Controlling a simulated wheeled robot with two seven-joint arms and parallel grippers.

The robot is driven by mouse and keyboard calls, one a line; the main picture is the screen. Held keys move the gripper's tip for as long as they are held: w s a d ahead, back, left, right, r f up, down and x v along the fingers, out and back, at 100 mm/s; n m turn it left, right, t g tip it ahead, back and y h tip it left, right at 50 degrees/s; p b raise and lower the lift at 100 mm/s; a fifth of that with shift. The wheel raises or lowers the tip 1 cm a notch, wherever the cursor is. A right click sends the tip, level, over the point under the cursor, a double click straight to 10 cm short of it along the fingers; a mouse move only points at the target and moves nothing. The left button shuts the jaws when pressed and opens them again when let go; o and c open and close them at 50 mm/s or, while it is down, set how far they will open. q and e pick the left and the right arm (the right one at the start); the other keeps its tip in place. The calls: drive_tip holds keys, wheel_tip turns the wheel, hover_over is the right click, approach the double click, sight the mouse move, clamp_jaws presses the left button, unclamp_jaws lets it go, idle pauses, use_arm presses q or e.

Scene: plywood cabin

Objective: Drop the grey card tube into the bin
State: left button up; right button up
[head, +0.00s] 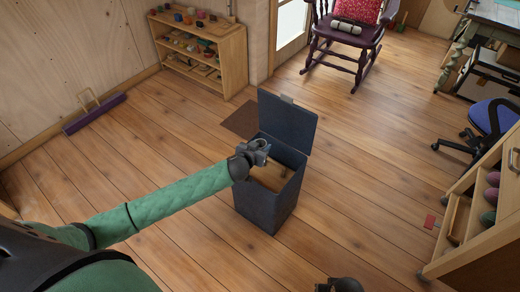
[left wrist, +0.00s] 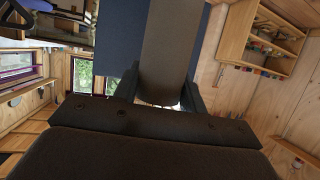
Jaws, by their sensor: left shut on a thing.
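The dark blue-grey bin (head: 262,208) stands on the floor in the middle of the head view, its lid (head: 288,117) raised. Something brown shows inside it. My left gripper (head: 259,152) is over the bin's opening, at its upper left side. In the left wrist view the left gripper (left wrist: 163,98) is shut on the grey card tube (left wrist: 170,50), which reaches up out of the picture between the fingers. In the head view the tube is mostly hidden by the gripper. A dark part of my right arm shows at the bottom edge; its fingers cannot be made out.
A low shelf (head: 233,62) with small pots stands at the back left. A rocking chair (head: 345,38) is behind the bin. A blue swivel chair (head: 490,118) and a wooden drawer unit (head: 480,222) are at the right.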

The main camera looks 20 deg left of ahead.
use_arm(q)
drive_tip(key=w+f, duration=0.1)
drive_tip(key=w+f+m+h+p, duration=0.1)
drive_tip(key=w, duration=0.1)
drive_tip(key=shift+w+d, duration=0.1)
drive_tip(key=shift+w, duration=0.1)
use_arm(e)
drive_tip(key=shift+s+d+f+p, duration=0.95)
drive_tip(key=shift+s+f+p, duration=0.15)
drive_tip(key=shift+f, duration=2.95)
drive_tip(key=shift+s+d+f+p, duration=0.95)
drive_tip(key=shift+f+p, duration=0.15)
drive_tip(key=shift+f, duration=2.9)
use_arm(q)
drive_tip(key=w+a+f+m+g+h+b, duration=0.1)
drive_tip(key=f+b, duration=0.3)
drive_tip(key=f, duration=0.4)
drive_tip(key=w+a+f+m+g+h+b, duration=0.1)
drive_tip(key=w+a+f+m+h+b, duration=0.1)
drive_tip(key=f, duration=0.7)
drive_tip(key=shift+w+m+g+h+b, duration=0.4)
drive_tip(key=shift+w+m+h+b, duration=0.3)
drive_tip(key=shift+m+h+b, duration=0.4)
use_arm(e)
wheel_tip(320, 180, up, 31)
drive_tip(key=a, duration=0.2)
drive_tip(key=shift+w, duration=0.4)
